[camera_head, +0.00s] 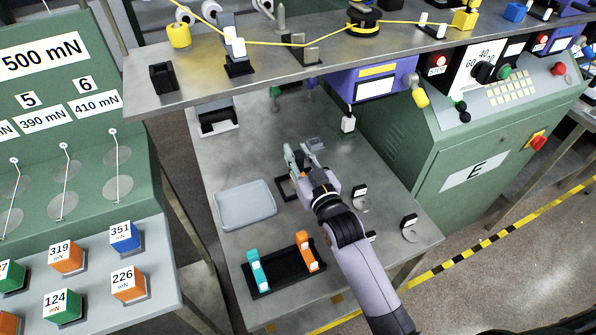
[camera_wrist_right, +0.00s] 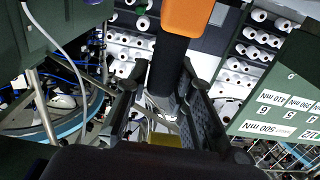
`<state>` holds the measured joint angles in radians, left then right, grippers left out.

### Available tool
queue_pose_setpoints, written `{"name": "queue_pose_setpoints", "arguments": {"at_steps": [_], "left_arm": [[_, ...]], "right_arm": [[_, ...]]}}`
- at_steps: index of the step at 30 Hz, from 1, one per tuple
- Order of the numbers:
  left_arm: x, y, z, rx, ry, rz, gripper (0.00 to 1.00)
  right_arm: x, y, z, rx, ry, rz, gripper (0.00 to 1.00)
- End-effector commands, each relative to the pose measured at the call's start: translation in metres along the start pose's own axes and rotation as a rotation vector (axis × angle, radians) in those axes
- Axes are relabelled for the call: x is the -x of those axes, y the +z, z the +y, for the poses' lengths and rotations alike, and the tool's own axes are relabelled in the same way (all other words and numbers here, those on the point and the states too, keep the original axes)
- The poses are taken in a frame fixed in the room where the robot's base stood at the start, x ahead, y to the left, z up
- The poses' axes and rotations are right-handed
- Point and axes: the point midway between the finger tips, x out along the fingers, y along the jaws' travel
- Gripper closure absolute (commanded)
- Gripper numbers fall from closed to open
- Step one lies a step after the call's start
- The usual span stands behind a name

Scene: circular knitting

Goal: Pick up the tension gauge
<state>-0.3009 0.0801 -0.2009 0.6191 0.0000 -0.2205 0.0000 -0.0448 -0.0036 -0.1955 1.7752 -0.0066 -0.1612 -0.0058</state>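I take the orange and black object between my right fingers as the tension gauge (camera_wrist_right: 170,65). In the wrist view its orange part is at the top edge and its black part reaches between the fingers. In the head view only a small orange bit shows by the gripper, above a black frame-like holder (camera_head: 284,190); the rest is hidden. My right gripper (camera_head: 304,152) is low over the metal table with its fingers apart, also seen in the wrist view (camera_wrist_right: 163,108). A gap shows beside the left-hand finger; contact with the other finger is unclear. My left gripper is out of view.
A grey tray (camera_head: 246,206) lies left of the gripper. A black rack (camera_head: 283,272) with teal and orange pieces is nearer. Small labelled stands (camera_head: 360,193) are to the right. A shelf (camera_head: 290,74) with yellow yarn overhangs the back. A green machine (camera_head: 480,150) stands right.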

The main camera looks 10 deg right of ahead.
Motion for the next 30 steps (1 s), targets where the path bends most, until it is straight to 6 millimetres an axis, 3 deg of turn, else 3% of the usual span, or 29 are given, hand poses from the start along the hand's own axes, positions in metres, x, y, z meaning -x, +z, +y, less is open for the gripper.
{"name": "queue_pose_setpoints", "arguments": {"at_steps": [9,17,20,30], "left_arm": [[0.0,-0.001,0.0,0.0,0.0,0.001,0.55],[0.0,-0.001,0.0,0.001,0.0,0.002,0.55],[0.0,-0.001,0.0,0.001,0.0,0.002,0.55],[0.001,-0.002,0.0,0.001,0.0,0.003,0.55]], "right_arm": [[0.0,0.0,0.0,0.0,0.0,0.0,1.0],[0.0,-0.002,0.0,0.0,0.0,0.002,1.0],[0.0,-0.011,0.0,0.0,0.0,0.005,1.0],[0.0,-0.077,0.0,-0.001,0.0,0.006,1.0]]}}
